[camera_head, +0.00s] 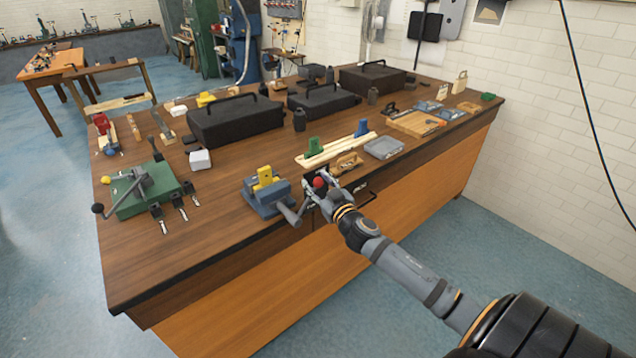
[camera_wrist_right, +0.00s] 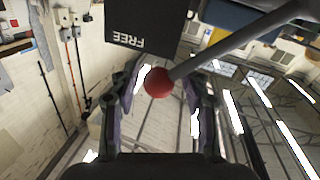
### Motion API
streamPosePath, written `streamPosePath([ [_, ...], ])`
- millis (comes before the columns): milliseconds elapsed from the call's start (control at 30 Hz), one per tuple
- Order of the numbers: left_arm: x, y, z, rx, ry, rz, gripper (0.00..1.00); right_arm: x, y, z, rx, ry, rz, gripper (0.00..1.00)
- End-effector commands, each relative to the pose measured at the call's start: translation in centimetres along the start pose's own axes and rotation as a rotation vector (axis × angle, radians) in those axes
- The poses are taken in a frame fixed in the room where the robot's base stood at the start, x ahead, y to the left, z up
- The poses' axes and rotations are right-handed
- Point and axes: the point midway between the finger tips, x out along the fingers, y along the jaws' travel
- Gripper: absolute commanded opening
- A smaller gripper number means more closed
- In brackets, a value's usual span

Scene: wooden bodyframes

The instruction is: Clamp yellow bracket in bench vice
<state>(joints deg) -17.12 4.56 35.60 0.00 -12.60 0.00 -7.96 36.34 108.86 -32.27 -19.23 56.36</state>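The blue-grey bench vice (camera_head: 262,204) stands at the front edge of the brown workbench. The yellow bracket (camera_head: 265,176) stands upright at the top of the vice, between its jaws; I cannot tell whether they press on it. A red ball (camera_head: 319,182) is at my right gripper (camera_head: 322,187), just right of the vice. In the right wrist view the red ball (camera_wrist_right: 160,82) ends a grey rod. It lies between the spread fingers of my right gripper (camera_wrist_right: 164,95), with gaps on both sides. My left gripper is not in view.
A dark plate marked FREE (camera_wrist_right: 142,30) is close to the fingers. A green clamping tool (camera_head: 142,190) with a long lever stands on the left. A wooden rail (camera_head: 335,150) with green and blue pieces and black cases (camera_head: 235,122) lie behind. The front left bench top is clear.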

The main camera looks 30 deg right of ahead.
Motion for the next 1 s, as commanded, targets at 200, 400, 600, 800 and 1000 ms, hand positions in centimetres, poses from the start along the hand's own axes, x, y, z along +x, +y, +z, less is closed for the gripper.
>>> streamPosePath([
  [200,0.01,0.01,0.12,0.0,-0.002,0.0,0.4,-0.02,0.01,0.0,0.0,0.0,0.0,0.13],
  [400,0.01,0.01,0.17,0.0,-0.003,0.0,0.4,-0.02,0.01,0.03,-0.001,-0.001,0.0,0.0],
  [600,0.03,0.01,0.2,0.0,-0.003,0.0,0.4,-0.03,0.02,0.11,0.0,-0.002,0.001,0.0],
  [800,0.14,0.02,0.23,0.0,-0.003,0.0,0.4,-0.04,0.01,0.43,0.025,-0.009,0.0,0.0],
  [1000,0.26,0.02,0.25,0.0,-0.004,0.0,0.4,-0.05,0.02,0.8,0.049,-0.016,0.0,0.0],
])
